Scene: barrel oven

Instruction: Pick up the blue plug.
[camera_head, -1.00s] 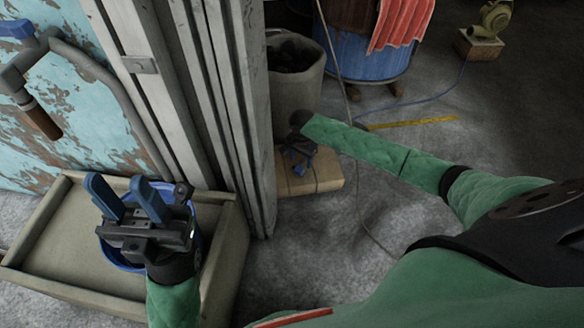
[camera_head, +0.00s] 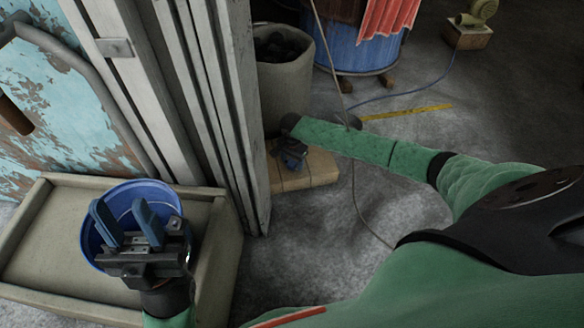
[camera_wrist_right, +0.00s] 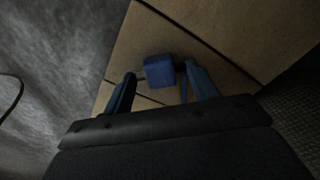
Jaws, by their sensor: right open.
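The blue plug (camera_wrist_right: 158,71) is a small blue block in the right wrist view, over a wooden board (camera_wrist_right: 215,30). My right gripper (camera_wrist_right: 160,79) is open, one blue finger on each side of the plug near the fingertips. I cannot tell whether either finger touches it. In the head view my right gripper (camera_head: 291,157) is small and dark, low over the board (camera_head: 317,170); the plug cannot be made out apart from it there. My left gripper (camera_head: 122,223) is open and empty, its blue fingers apart, in front of a blue bucket.
The blue bucket (camera_head: 88,235) stands in a shallow tray (camera_head: 40,213) at left. Metal posts (camera_head: 215,110) rise between the tray and the board. A grey bin (camera_head: 285,85) and blue barrel (camera_head: 360,50) stand behind the board. A cable (camera_head: 355,195) hangs nearby.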

